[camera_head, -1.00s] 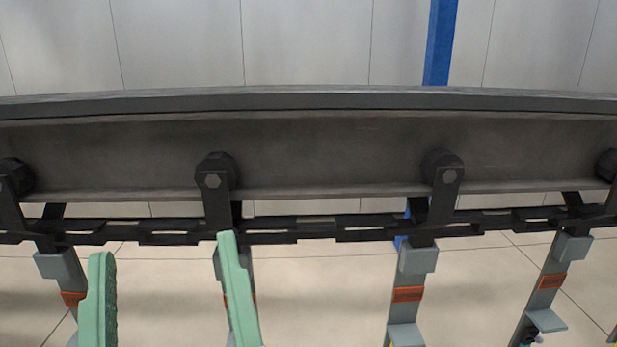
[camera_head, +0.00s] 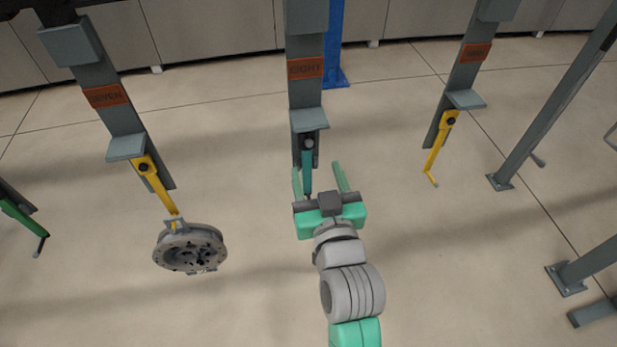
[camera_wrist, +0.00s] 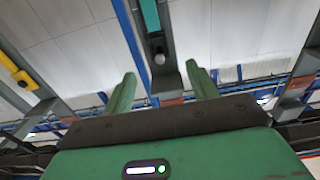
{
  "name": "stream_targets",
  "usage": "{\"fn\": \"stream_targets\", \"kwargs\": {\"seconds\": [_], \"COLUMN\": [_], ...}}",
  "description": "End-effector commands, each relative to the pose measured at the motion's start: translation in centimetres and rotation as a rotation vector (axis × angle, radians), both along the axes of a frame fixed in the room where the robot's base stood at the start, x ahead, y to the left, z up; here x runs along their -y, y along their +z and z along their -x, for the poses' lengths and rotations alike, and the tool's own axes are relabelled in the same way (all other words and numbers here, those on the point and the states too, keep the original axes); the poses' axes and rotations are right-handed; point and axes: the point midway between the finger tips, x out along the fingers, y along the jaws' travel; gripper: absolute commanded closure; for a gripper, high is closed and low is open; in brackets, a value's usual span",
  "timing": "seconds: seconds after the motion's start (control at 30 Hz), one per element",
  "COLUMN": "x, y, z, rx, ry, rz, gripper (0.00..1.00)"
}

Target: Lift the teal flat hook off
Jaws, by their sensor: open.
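The teal flat hook (camera_head: 307,172) hangs from the grey hanger marked EIGHT (camera_head: 306,90), below its small shelf and bolt. My gripper (camera_head: 318,172) is open and empty, and its green fingers point up from below. In the head view the hook lies between the two fingers, closer to the left one. Its lower end is at the gripper body and partly hidden. In the wrist view, the teal hook (camera_wrist: 150,14) shows at the top, with its bolt in line between the fingertips (camera_wrist: 160,78). I cannot tell whether the fingers touch it.
To the left, a yellow hook (camera_head: 155,182) carries a round metal part (camera_head: 190,249). To the right, an empty yellow hook (camera_head: 438,150) hangs. A green hook (camera_head: 22,219) is at the left edge. Grey metal posts (camera_head: 555,100) stand at the right. Floor between is clear.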

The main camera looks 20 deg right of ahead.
Motion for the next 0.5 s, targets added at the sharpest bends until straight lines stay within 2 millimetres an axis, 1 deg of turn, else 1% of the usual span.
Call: {"fn": "stream_targets", "kwargs": {"seconds": [0.03,0.13,0.3,0.43,0.5], "x": [0.1,0.2,0.5,0.6,0.8], "y": [-0.3,0.0,0.2,0.3,0.6], "z": [0.0,-0.3,-2.4,-3.0,-4.1], "rx": [-0.003,-0.002,-0.001,-0.001,0.000], "ry": [-0.002,-0.001,-0.001,-0.001,-0.001], "rz": [-0.002,0.000,0.002,0.001,0.001], "gripper": [0.42,0.42,0.42,0.42,0.42]}}
